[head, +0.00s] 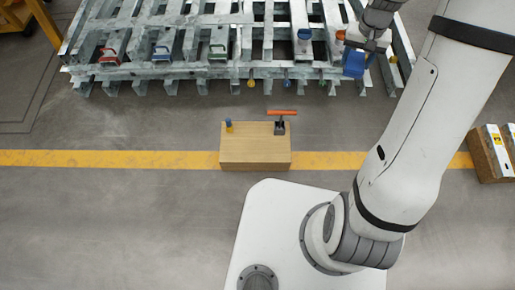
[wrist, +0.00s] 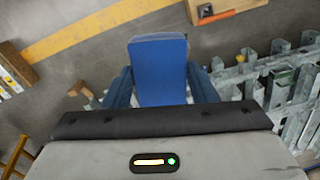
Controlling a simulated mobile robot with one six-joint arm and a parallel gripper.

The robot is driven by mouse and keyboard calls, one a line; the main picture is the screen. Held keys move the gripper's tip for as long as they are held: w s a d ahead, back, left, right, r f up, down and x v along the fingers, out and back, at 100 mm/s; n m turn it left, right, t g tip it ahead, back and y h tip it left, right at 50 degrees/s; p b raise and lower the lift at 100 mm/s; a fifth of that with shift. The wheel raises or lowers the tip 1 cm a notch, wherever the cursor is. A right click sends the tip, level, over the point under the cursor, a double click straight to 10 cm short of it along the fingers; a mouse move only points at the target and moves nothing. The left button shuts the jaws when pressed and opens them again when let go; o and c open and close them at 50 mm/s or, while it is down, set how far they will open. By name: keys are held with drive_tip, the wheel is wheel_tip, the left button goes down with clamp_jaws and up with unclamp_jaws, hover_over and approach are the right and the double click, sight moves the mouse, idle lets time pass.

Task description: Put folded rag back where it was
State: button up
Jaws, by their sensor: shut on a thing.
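The folded rag (head: 354,63) is a blue block-like bundle, held up at the right end of the galvanised frame. In the wrist view the rag (wrist: 159,68) fills the space between the two fingers. My gripper (wrist: 160,84) is shut on it, with a finger against each side. In the head view my gripper (head: 366,46) is partly hidden by my arm and the rag. The rag's underside and its height above the frame cannot be made out.
The galvanised frame (head: 175,70) has several small devices with red, blue and green handles on it. A wooden box (head: 255,152) carries a T-handled orange tool (head: 281,114) and a small blue item (head: 228,125). A brown crate (head: 488,160) stands at right. Open floor lies left.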

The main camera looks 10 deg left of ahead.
drive_tip(key=s+a+f+n+b, duration=0.1)
drive_tip(key=a+f+n+b, duration=0.15)
drive_tip(key=a+f, duration=0.75)
drive_tip(key=a+f+n+b, duration=0.2)
drive_tip(key=a+f+b, duration=0.3)
drive_tip(key=f, duration=0.8)
drive_tip(key=s+a+f+n+b, duration=0.1)
drive_tip(key=s+a+f+b, duration=0.1)
drive_tip(key=f, duration=0.6)
drive_tip(key=s+a+f+n+b, duration=0.1)
drive_tip(key=s+a+f, duration=0.3)
drive_tip(key=f, duration=0.5)
drive_tip(key=s+a+f+n+b, duration=0.1)
drive_tip(key=s+a+f+b, duration=0.2)
drive_tip(key=a+f, duration=0.3)
drive_tip(key=shift+a+f, duration=0.15)
drive_tip(key=shift+f, duration=0.45)
drive_tip(key=shift+a+f, duration=0.15)
drive_tip(key=shift+f, duration=0.45)
drive_tip(key=shift+f+b, duration=1.05)
drive_tip(key=shift+f, duration=1.05)
drive_tip(key=shift+f, duration=0.2)
drive_tip(key=o, duration=0.9)
